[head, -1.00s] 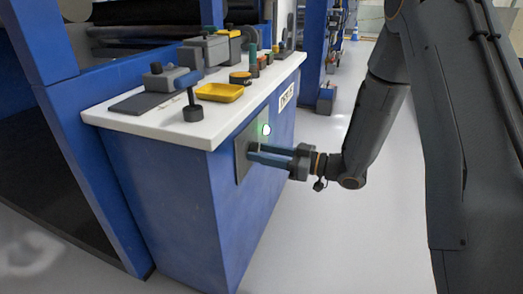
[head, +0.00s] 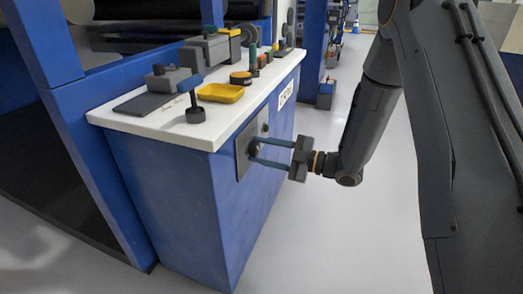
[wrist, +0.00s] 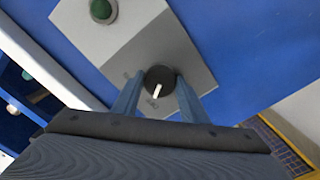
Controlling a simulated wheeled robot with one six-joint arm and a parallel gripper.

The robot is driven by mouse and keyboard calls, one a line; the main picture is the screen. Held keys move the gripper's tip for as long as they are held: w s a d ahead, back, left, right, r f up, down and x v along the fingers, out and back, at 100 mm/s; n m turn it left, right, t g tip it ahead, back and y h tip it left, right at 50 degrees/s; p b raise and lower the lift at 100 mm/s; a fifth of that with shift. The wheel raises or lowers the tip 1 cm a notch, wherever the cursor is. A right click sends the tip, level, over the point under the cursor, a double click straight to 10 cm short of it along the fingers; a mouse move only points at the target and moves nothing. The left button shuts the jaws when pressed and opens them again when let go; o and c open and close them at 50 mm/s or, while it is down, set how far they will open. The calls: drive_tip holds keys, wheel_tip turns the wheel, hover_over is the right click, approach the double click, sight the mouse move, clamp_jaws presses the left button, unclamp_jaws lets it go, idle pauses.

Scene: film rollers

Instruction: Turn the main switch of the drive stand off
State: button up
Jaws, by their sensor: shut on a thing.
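The drive stand is a blue cabinet (head: 175,205) with a white top. A grey switch plate (head: 243,165) is on its side face; it also shows in the wrist view (wrist: 192,48). A green lamp (wrist: 101,9) on the plate is unlit, dark in the head view too (head: 265,127).
On the white top (head: 165,127) stand a yellow tray (head: 221,93), a dark post-like tool (head: 195,112) and several small items. A white label (head: 285,96) is on the side face. The floor to the right of the cabinet is clear.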

drive_tip(key=shift+n, duration=0.5)
drive_tip(key=o, duration=1)
drive_tip(key=shift+o, duration=0.2)
drive_tip(key=shift+d, duration=0.1)
drive_tip(key=p+v, duration=0.1)
drive_tip(key=v, duration=0.6)
drive_tip(key=shift+s+d, duration=0.15)
drive_tip(key=shift+d, duration=0.15)
